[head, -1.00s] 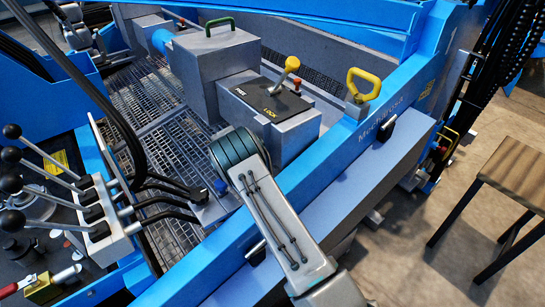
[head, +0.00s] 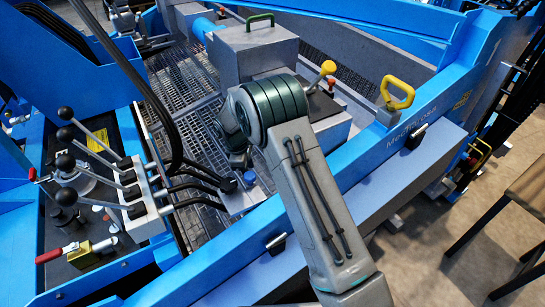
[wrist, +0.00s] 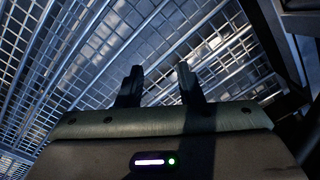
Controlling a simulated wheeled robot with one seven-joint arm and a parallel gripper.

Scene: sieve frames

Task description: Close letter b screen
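Metal mesh screens (head: 186,82) lie inside the blue machine frame in the head view. No letter b can be made out on them. My gripper (wrist: 159,70) shows in the wrist view with its two dark fingers apart and nothing between them. A metal grid with bars (wrist: 95,60) lies beyond the fingertips; I cannot tell whether they touch it. In the head view my arm reaches over the blue front beam, and its links hide part of the mesh and of the grey box behind. The fingers cannot be made out there.
A lever bank (head: 125,185) with black knobs stands at left, with black hoses (head: 165,130) beside it. A grey box with a green handle (head: 259,19) stands behind. A yellow lever (head: 327,68) and yellow handle (head: 397,93) are to the right. A wooden stool (head: 525,185) stands far right.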

